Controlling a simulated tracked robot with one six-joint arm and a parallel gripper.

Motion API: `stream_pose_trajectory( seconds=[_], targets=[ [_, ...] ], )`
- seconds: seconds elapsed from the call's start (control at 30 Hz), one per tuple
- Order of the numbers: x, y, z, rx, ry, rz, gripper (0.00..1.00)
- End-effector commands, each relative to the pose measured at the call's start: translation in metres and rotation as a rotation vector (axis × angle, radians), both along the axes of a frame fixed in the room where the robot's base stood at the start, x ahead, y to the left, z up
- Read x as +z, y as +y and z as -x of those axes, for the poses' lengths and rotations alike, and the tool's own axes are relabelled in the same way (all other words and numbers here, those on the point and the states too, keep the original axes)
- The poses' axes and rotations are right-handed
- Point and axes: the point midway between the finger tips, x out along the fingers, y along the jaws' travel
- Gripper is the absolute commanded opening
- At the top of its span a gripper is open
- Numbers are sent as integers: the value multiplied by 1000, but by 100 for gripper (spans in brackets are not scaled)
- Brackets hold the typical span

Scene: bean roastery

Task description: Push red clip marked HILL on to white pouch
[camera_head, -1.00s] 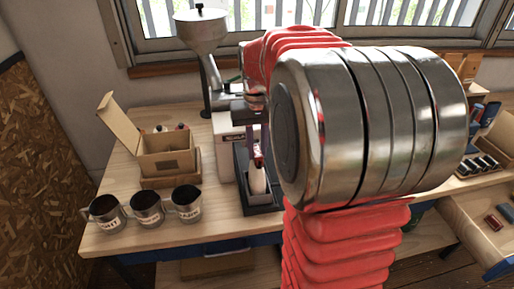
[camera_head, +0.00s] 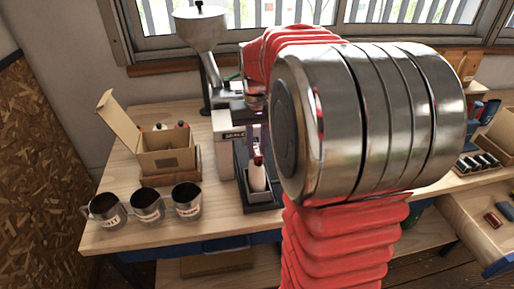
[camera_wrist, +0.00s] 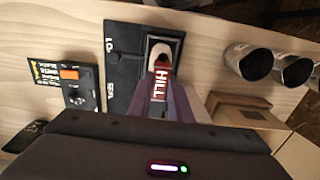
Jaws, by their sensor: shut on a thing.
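The red clip marked HILL (camera_wrist: 160,84) is between the fingers of my gripper (camera_wrist: 163,96) in the wrist view, lettering facing the camera. My gripper is shut on it. The white pouch (camera_wrist: 164,46) stands in a dark holder (camera_wrist: 122,72), its top edge at the far end of the clip. The clip overlaps the pouch top in this view; I cannot tell how deep it sits. In the head view the white pouch (camera_head: 257,180) stands upright in the black holder (camera_head: 242,188), with a bit of the red clip (camera_head: 258,160) at its top. My arm hides most of the gripper there.
Several metal cups, including one (camera_head: 187,202), stand left of the holder. An open cardboard box (camera_head: 168,162) is behind them. A grinder (camera_head: 203,40) rises behind the holder. In the wrist view, a black box with an orange switch (camera_wrist: 70,74) lies left of the holder.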

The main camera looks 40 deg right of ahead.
Motion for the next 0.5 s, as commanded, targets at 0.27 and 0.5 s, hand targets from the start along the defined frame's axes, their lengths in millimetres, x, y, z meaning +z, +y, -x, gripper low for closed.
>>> stream_pose_trajectory(
  seconds=[0.27,0.5],
  targets=[
    [-4,0,0,0,0,0,0],
    [-8,0,0,1,1,0,0]
  ],
)
